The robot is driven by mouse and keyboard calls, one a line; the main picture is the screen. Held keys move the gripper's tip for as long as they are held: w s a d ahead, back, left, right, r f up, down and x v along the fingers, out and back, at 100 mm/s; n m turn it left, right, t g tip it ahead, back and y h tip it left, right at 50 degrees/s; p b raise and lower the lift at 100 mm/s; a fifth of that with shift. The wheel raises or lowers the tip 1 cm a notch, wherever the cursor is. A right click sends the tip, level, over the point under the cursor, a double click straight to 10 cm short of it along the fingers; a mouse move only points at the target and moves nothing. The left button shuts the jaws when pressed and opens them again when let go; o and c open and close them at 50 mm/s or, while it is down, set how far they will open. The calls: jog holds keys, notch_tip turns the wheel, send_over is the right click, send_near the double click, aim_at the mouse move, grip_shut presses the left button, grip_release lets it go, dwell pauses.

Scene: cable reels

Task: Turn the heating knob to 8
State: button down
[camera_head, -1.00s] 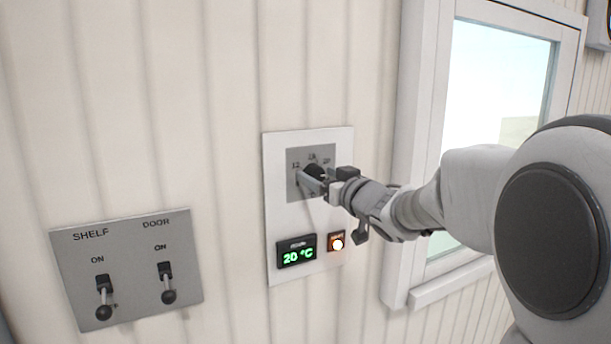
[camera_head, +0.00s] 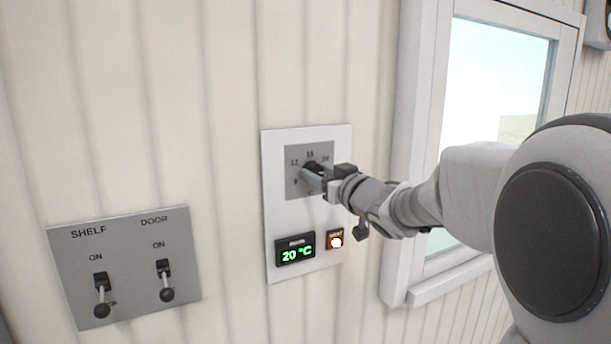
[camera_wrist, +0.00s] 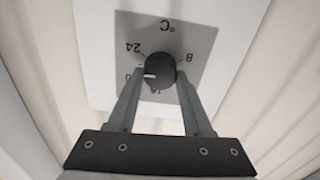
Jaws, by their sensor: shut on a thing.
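The heating knob (camera_wrist: 160,71) is round and black, with a white pointer line. In the wrist view the dial plate appears upside down, and the pointer points left, towards the 20 partly covered by a finger. The 8 is printed on the knob's right side there. My gripper (camera_head: 314,175) is shut on the knob, one finger on each side. In the head view the fingers hide most of the knob on its grey dial plate (camera_head: 293,190). The display (camera_head: 296,251) below reads 20 °C in green.
A lit button (camera_head: 336,241) sits right of the display on the white panel (camera_head: 300,221). A grey plate (camera_head: 131,281) with SHELF and DOOR levers is at the lower left. A framed window (camera_head: 500,90) is to the right, behind my arm.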

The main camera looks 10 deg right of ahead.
jog(key=shift+d+f+m+b, duration=0.1)
jog(key=shift+f+m+b, duration=0.1)
jog(key=shift+m+b, duration=6.55)
jog(key=shift+f+m+b, duration=0.15)
jog(key=shift+m+b, duration=4.45)
jog(key=shift+m, duration=4.15)
jog(key=shift+c, duration=1.6)
grip_release()
